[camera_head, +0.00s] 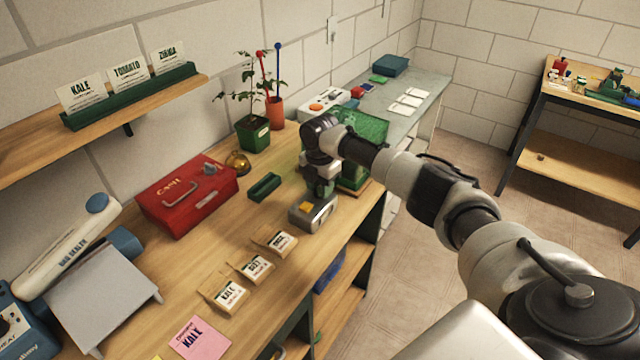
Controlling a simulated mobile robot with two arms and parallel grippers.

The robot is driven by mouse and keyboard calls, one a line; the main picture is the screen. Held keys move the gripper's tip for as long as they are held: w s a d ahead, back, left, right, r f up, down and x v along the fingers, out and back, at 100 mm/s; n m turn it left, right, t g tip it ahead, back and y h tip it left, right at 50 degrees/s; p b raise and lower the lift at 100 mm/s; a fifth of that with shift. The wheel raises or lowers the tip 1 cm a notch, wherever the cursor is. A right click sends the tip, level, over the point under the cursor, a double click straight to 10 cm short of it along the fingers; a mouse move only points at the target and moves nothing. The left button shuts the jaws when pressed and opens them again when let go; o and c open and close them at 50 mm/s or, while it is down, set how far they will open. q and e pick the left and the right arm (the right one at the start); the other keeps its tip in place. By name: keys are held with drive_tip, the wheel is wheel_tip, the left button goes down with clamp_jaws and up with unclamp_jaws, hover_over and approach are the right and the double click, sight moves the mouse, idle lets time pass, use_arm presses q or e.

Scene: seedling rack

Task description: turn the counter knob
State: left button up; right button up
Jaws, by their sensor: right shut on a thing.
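The counter (313,217) is a small grey metal box with a yellow patch on top, near the front edge of the wooden bench. My right gripper (321,190) reaches down over its back right part from above. It is shut on the counter's knob, which the gripper itself hides almost wholly. How far the knob is turned cannot be seen. My left gripper is out of view.
A green open tray (264,187), a red cash box (187,196) and a brass bell (238,163) stand left of the counter. Several seed packets (275,241) lie in front. A potted seedling (252,132) and a green crate (362,126) stand behind.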

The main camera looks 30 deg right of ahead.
drive_tip(key=m+p, duration=0.2)
drive_tip(key=m, duration=0.2)
drive_tip(key=shift+r, duration=0.2)
drive_tip(key=m+p, duration=0.3)
drive_tip(key=m, duration=0.1)
drive_tip(key=shift+m, duration=0.3)
drive_tip(key=m+p, duration=0.2)
drive_tip(key=m, duration=0.2)
drive_tip(key=shift+m, duration=0.3)
drive_tip(key=shift+m+p, duration=0.55)
drive_tip(key=shift+m, duration=1.25)
drive_tip(key=shift+w, duration=0.1)
drive_tip(key=o, duration=0.9)
drive_tip(key=shift+f, duration=0.1)
drive_tip(key=shift+o, duration=0.2)
wheel_tip(320, 180, up, 11)
drive_tip(key=b, duration=0.1)
